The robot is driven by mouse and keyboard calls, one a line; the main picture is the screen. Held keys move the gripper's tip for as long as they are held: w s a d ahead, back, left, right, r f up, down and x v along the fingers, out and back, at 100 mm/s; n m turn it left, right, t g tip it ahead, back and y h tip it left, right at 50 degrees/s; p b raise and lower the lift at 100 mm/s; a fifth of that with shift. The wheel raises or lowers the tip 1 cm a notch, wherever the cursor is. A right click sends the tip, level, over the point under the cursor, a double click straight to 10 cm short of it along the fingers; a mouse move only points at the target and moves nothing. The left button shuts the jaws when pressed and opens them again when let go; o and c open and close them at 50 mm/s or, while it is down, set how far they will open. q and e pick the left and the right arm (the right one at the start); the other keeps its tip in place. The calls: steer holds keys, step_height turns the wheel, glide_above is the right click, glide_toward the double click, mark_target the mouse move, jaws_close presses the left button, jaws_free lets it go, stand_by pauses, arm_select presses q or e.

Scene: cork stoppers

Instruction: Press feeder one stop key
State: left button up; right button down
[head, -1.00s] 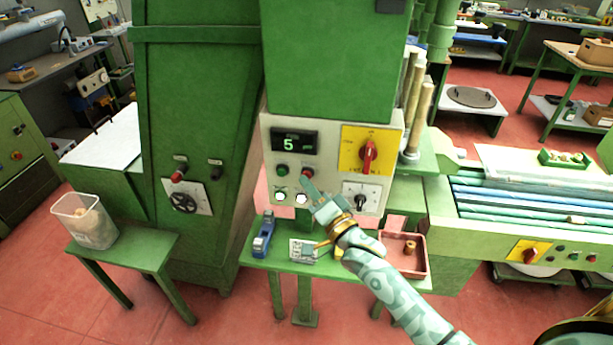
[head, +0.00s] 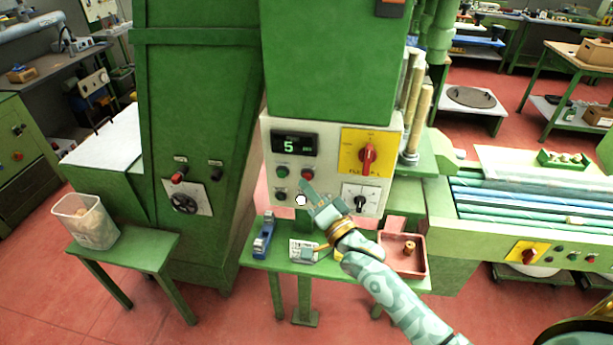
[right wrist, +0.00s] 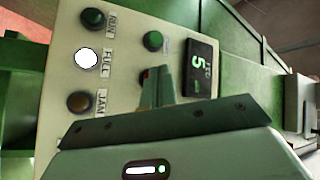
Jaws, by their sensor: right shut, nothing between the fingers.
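The feeder's control panel (head: 333,135) is pale, with a display (head: 294,143) reading 5. Below it sit a green key (head: 282,174) and a red key (head: 307,174), the likely stop key; its label is unreadable. My right gripper (head: 305,186) is shut and empty, its tips just below the red key in the head view. In the right wrist view the shut fingers (right wrist: 157,78) partly cover the red key (right wrist: 143,78), beside the green key (right wrist: 153,40). I cannot tell whether they touch it. My left gripper is not in view.
A red rotary switch (head: 368,154) and a black selector (head: 360,197) are to the right. Below, a green table holds a pink tray (head: 421,268).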

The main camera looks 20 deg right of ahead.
steer(key=shift+s+a, duration=0.2)
steer(key=shift+s, duration=0.1)
steer(key=s+a, duration=0.1)
steer(key=s+a+p, duration=0.1)
steer(key=s+p, duration=0.1)
steer(key=s, duration=0.1)
steer(key=shift+s+a, duration=0.1)
steer(key=shift+a, duration=0.3)
stand_by(0.7)
